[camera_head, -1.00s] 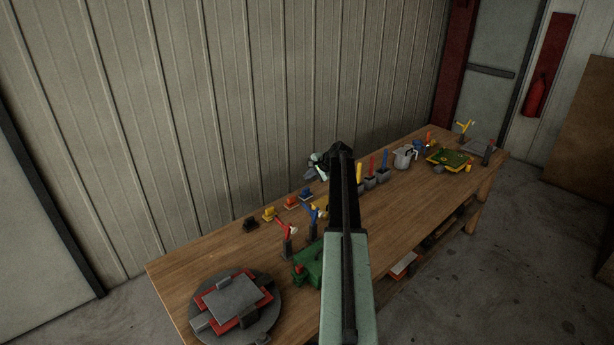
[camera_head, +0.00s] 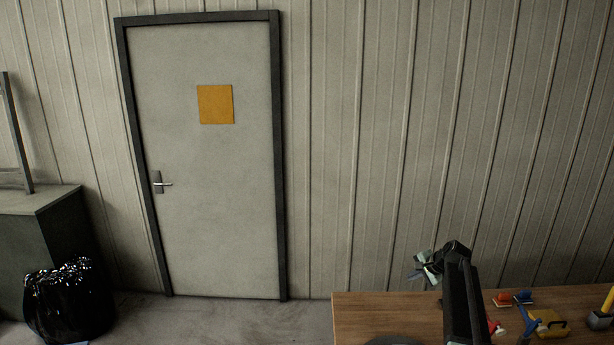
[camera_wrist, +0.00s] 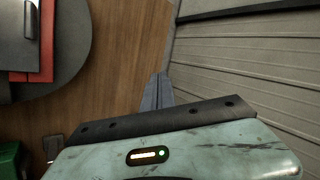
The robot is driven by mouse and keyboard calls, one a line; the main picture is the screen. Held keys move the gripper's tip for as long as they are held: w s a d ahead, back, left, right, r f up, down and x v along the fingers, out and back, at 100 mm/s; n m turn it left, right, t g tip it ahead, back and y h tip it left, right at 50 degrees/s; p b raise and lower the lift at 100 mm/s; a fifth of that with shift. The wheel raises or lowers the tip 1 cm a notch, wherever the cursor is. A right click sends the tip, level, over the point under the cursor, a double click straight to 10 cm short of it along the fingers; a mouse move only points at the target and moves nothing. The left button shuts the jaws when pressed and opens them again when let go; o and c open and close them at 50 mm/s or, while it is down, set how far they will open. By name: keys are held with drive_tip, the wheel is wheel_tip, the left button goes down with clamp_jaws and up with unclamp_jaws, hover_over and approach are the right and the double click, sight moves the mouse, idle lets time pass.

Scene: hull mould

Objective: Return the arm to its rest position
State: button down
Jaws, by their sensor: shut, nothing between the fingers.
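My gripper (camera_head: 424,268) is at the end of my raised arm in the head view, above the left part of the wooden workbench (camera_head: 360,312). In the wrist view my gripper (camera_wrist: 158,92) points over the bench top, near its edge by the ribbed wall. Its fingers are together and hold nothing. The wrist view also shows a grey round plate (camera_wrist: 75,70) on the bench, with a red piece (camera_wrist: 47,62) and a grey block (camera_wrist: 20,25) on it. The plate is only just visible at the bottom of the head view.
A green part (camera_wrist: 10,160) lies at lower left in the wrist view. Small coloured parts and a yellow piece (camera_head: 550,325) stand on the bench at right. A grey door (camera_head: 205,220), a black bag (camera_head: 68,300) and a dark cabinet (camera_head: 40,240) are left, with bare floor between.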

drive_tip(key=s+a+f+n+g+b, duration=0.1)
drive_tip(key=s+a+f+n, duration=0.15)
drive_tip(key=s+a, duration=0.45)
drive_tip(key=s+a+f+n+g+b, duration=0.1)
drive_tip(key=s+a+f+n+g, duration=0.15)
drive_tip(key=a, duration=0.75)
drive_tip(key=s+a+f+n+g+b, duration=0.1)
drive_tip(key=s+a+f+n+b, duration=0.15)
drive_tip(key=s+a, duration=0.5)
drive_tip(key=s+f+n+g+h, duration=0.2)
drive_tip(key=s+n, duration=0.3)
drive_tip(key=s, duration=0.9)
drive_tip(key=shift+s+f+g+h+p, duration=0.15)
drive_tip(key=shift+f+g+h+p, duration=0.05)
drive_tip(key=shift+g+h+p, duration=0.2)
